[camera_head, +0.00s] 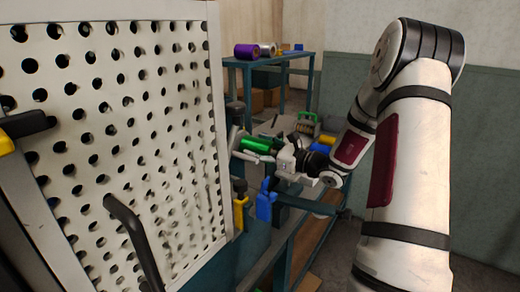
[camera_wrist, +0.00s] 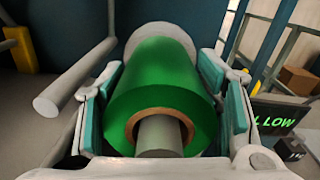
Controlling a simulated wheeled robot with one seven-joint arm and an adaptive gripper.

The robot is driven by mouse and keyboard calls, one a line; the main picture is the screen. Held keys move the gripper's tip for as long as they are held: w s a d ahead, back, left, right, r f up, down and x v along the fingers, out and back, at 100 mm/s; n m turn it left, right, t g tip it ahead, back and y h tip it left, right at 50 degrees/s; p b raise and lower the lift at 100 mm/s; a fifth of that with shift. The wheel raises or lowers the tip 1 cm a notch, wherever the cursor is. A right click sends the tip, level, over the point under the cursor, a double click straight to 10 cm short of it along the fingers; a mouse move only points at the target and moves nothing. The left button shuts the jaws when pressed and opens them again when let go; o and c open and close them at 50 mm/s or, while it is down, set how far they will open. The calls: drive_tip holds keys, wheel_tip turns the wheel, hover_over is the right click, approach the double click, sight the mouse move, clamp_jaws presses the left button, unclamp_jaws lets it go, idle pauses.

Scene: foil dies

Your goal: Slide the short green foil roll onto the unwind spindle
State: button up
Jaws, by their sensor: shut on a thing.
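The short green foil roll (camera_wrist: 160,80) is between the teal-padded fingers of my gripper (camera_wrist: 160,92) in the wrist view. In the head view the green roll (camera_head: 262,145) lies sideways in my gripper (camera_head: 246,151), just right of the perforated panel. A grey rod, seemingly the unwind spindle (camera_wrist: 160,136), shows inside the roll's brown core ring, its end facing the wrist camera. A pale round flange (camera_wrist: 165,33) stands at the roll's far end; whether they touch I cannot tell. Most of the spindle is hidden by the roll.
A second grey rod (camera_wrist: 75,78) juts out left of the roll. The perforated panel (camera_head: 130,120) fills the left, with a black handle (camera_head: 135,240) before it. A blue clamp-like part (camera_head: 266,201) stands below my gripper. Purple (camera_head: 246,51) and silver rolls (camera_head: 267,49) sit on the back table.

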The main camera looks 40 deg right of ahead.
drive_tip(key=shift+s+d, duration=0.1)
drive_tip(key=shift+s, duration=0.05)
drive_tip(key=p+v, duration=0.4)
drive_tip(key=v, duration=0.8)
drive_tip(key=shift+s, duration=0.3)
idle(2.0)
drive_tip(key=shift+d, duration=0.1)
drive_tip(key=shift+b+x, duration=0.7)
drive_tip(key=shift+x, duration=2.05)
idle(1.5)
